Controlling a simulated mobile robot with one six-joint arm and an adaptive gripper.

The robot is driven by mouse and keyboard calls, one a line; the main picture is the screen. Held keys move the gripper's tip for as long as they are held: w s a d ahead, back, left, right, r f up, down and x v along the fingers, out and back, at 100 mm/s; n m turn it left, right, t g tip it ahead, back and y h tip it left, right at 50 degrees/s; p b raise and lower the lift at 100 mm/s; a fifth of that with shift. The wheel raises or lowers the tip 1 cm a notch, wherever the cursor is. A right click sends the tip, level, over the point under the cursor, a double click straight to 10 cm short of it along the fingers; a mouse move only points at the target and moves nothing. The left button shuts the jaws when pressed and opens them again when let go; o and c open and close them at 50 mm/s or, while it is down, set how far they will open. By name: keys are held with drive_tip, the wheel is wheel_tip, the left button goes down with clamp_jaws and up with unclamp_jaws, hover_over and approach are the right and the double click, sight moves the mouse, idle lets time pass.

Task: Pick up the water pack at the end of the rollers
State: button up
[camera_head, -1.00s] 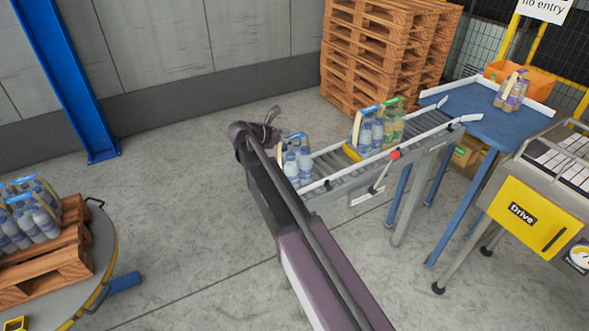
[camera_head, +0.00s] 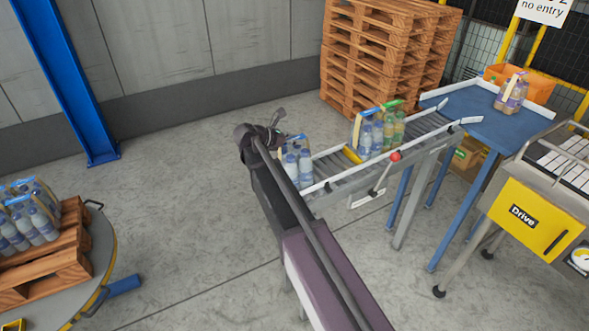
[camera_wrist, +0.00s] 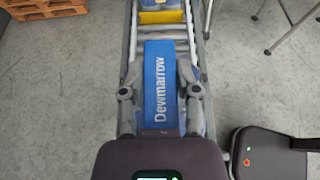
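The water pack (camera_head: 298,165), clear bottles with a blue top band, stands upright at the near left end of the rollers (camera_head: 336,170). In the wrist view its blue band (camera_wrist: 160,85) reads "Dewmarrow" and lies straight below my gripper (camera_wrist: 160,72). The two fingers are apart, one on each side of the band. Whether they touch the pack cannot be told. In the head view my gripper (camera_head: 272,133) is at the pack's left, partly hidden behind my own wrist, which also covers part of the pack.
A yellow piece (camera_head: 352,155) lies across the rollers behind the pack. Beyond it are a blue-labelled pack (camera_head: 367,134) and a green-labelled pack (camera_head: 393,128). A red-knobbed lever (camera_head: 394,157) sticks out from the conveyor's front side. Stacked pallets (camera_head: 385,60) stand behind.

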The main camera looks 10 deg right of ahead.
clamp_jaws()
